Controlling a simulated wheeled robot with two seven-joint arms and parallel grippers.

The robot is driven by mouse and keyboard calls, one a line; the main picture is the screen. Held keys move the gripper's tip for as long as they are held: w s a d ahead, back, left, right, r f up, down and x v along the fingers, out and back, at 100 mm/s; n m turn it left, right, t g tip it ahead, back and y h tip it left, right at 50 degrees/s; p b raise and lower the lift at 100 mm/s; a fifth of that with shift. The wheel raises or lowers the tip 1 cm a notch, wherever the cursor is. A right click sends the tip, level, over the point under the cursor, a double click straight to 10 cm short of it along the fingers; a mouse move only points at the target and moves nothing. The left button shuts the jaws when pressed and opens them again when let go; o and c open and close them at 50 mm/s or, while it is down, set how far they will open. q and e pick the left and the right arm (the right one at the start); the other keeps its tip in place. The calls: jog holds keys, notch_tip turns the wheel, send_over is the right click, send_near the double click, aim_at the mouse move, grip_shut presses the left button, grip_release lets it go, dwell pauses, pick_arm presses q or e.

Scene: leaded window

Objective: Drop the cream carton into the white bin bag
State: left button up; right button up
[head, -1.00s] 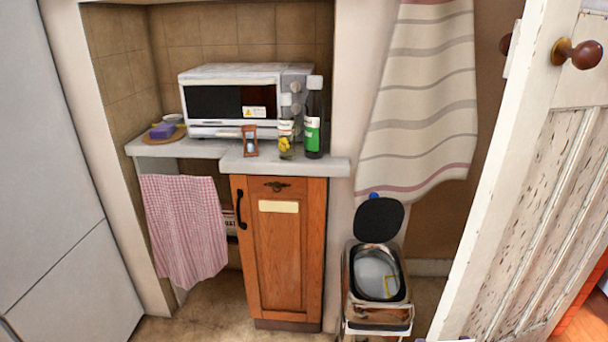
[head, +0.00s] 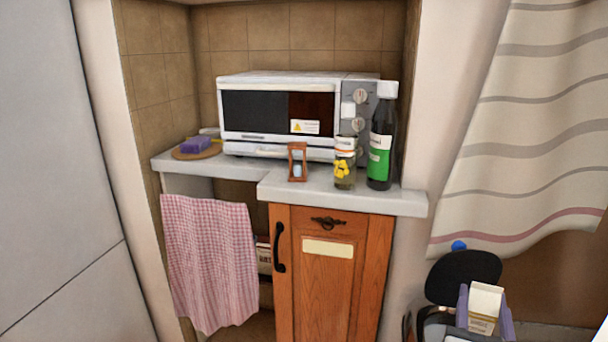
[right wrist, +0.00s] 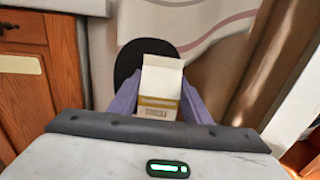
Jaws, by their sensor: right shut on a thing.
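The cream carton (head: 485,303), white with a tan printed band, is between the purple fingers of my right gripper (head: 484,312), low at the right in the head view. In the right wrist view the carton (right wrist: 160,84) stands between the fingers of the right gripper (right wrist: 158,98), which is shut on it. The bin's raised dark lid (head: 455,272) shows behind the carton; the lid also shows in the right wrist view (right wrist: 138,48). The white bin bag cannot be made out now; the gripper, carton and picture edge hide the bin's opening. My left gripper is not in view.
A counter (head: 350,200) holds a microwave (head: 265,112), a dark bottle with a green label (head: 380,150), a jar (head: 344,170) and an hourglass (head: 297,165). A striped cloth (head: 545,130) hangs above the bin. A wooden cupboard (head: 330,285) stands left of it.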

jog(key=shift+w+d+f+m+g+h+b, duration=0.15)
jog(key=shift+w+d+m+g+h+b, duration=0.3)
jog(key=shift+w+d, duration=0.6)
jog(key=shift+w+f+h, duration=0.15)
jog(key=shift+w+h, duration=0.1)
notch_tip(320, 180, down, 4)
jog(key=b, duration=0.5)
jog(key=shift+f+b, duration=0.25)
jog(key=shift+b, duration=0.25)
jog(key=shift+f+b, duration=0.25)
jog(key=shift+b, duration=0.1)
jog(key=shift+f+b, duration=0.25)
jog(key=shift+b, duration=0.05)
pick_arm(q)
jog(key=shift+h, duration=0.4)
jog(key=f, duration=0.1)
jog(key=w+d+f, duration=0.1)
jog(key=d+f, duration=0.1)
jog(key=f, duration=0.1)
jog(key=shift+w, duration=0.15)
